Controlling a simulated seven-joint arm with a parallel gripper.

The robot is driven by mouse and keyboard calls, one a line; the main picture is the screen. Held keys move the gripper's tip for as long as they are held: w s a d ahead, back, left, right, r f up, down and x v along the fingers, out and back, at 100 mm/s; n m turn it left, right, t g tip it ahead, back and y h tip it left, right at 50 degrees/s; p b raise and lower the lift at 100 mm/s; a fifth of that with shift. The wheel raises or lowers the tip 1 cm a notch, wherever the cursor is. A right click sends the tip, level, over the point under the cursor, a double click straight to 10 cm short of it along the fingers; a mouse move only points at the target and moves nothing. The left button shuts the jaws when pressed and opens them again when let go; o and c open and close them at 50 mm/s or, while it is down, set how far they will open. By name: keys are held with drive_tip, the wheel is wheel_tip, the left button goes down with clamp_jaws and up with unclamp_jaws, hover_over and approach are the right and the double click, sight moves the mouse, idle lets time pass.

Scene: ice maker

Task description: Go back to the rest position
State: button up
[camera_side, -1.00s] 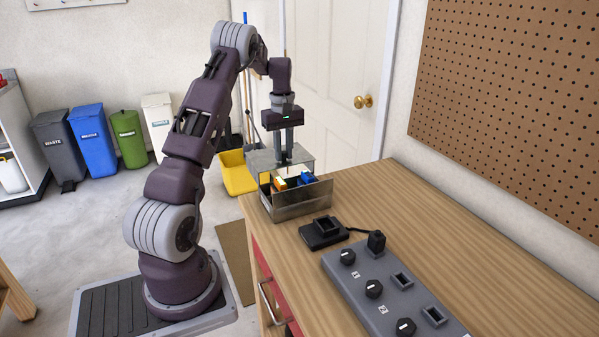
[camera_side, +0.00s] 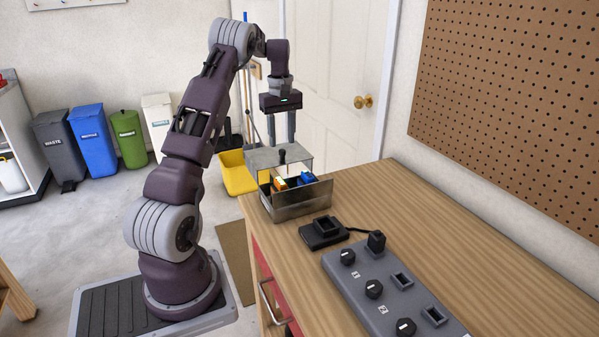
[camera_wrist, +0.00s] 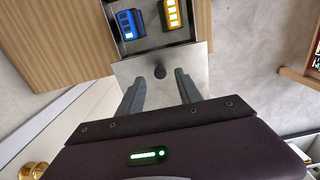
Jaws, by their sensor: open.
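My gripper (camera_side: 281,141) is open and empty, above the back of a metal box (camera_side: 298,205) at the left end of the wooden workbench. It also shows in the wrist view (camera_wrist: 160,84), with its two fingers apart on either side of a dark knob (camera_wrist: 160,72) on the box's grey top plate (camera_wrist: 130,72). From these views I cannot tell the exact height of the fingertips over the plate. In the open front of the box lie a yellow block (camera_side: 280,184) and a blue block (camera_side: 306,179). Both also show in the wrist view, blue (camera_wrist: 128,25) and yellow (camera_wrist: 172,14).
A black socketed dock (camera_side: 324,232) and a grey panel (camera_side: 385,290) with knobs and sockets sit on the workbench (camera_side: 450,240). A door (camera_side: 335,80) and pegboard wall (camera_side: 510,90) stand behind. A yellow bucket (camera_side: 237,175) and several bins stand on the floor.

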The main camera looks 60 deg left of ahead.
drive_tip(key=shift+r, duration=1.3)
drive_tip(key=s+d+r+m+t, duration=0.15)
drive_tip(key=d+r+m, duration=0.4)
drive_tip(key=d, duration=0.85)
drive_tip(key=s+d+r+m+t, duration=0.1)
drive_tip(key=d+r+m+t, duration=0.15)
drive_tip(key=d+r, duration=0.85)
drive_tip(key=s+d+f+m, duration=0.4)
drive_tip(key=s+d+m, duration=0.1)
drive_tip(key=s+d, duration=0.3)
drive_tip(key=s+d+f+m+t, duration=0.1)
drive_tip(key=s+d+f+m, duration=0.2)
drive_tip(key=s+d+m, duration=0.2)
drive_tip(key=s+d, duration=0.3)
drive_tip(key=d, duration=0.1)
drive_tip(key=shift+s+f+t, duration=0.2)
drive_tip(key=shift+f+t, duration=0.1)
drive_tip(key=shift+f, duration=0.1)
